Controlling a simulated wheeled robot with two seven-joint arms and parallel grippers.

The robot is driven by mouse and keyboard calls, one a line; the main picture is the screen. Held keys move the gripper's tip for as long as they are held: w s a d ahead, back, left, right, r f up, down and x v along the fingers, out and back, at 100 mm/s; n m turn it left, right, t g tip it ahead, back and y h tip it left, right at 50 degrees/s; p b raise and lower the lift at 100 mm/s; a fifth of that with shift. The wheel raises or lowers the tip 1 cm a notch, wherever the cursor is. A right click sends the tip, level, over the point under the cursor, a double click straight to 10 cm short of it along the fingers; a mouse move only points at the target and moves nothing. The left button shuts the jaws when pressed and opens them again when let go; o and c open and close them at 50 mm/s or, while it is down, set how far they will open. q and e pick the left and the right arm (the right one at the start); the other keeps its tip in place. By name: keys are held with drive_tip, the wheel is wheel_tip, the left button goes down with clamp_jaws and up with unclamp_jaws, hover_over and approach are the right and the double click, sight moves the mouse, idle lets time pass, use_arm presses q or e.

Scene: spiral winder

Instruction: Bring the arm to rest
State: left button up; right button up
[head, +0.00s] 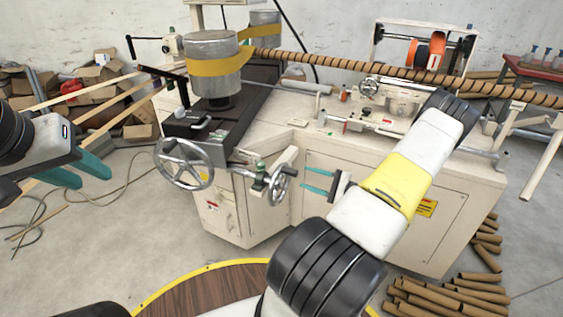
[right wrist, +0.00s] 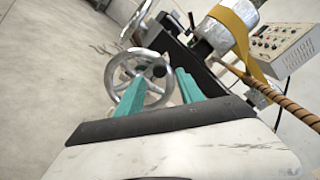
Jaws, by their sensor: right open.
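My right gripper (head: 305,178) is in front of the spiral winder (head: 240,215), its two teal fingers pointing left and spread apart with nothing between them. In the head view it is just right of the small handwheel (head: 281,185); I cannot tell whether they touch. In the right wrist view my right gripper (right wrist: 160,80) has a spoked handwheel (right wrist: 125,72) beyond and between its fingers. My right arm is stretched over the front right of the machine. My left gripper (head: 95,181) is at the far left, teal fingers apart and empty, clear of the machine.
A larger handwheel (head: 184,164) sticks out at the machine's front left. A brown wound tube (head: 400,73) runs right from the belt-wrapped drum (head: 213,70). Cardboard tubes (head: 455,293) lie on the floor at right, and boxes (head: 95,75) stand back left. The floor at left is mostly free, with a cable (head: 40,215).

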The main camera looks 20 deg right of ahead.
drive_tip(key=shift+s+d, duration=0.3)
drive_tip(key=shift+s, duration=0.05)
drive_tip(key=s+a+r+n+g+h, duration=0.1)
drive_tip(key=s+a+r+n+g, duration=0.1)
drive_tip(key=a+r+n+g, duration=0.55)
drive_tip(key=s+a+r+n+g, duration=0.25)
drive_tip(key=a+r+g, duration=0.25)
drive_tip(key=a+r, duration=0.5)
drive_tip(key=s+a+r+n+t+h, duration=0.2)
drive_tip(key=s+a+r+n+h, duration=0.1)
drive_tip(key=s+r, duration=0.3)
drive_tip(key=s+a+r+n+t+h, duration=0.3)
drive_tip(key=s+r+n+h, duration=0.1)
drive_tip(key=s+r, duration=0.3)
drive_tip(key=shift+a+r+n+h, duration=0.35)
drive_tip(key=shift+r+h, duration=0.35)
drive_tip(key=shift+r, duration=0.3)
drive_tip(key=shift+s, duration=0.1)
drive_tip(key=shift+c, duration=0.2)
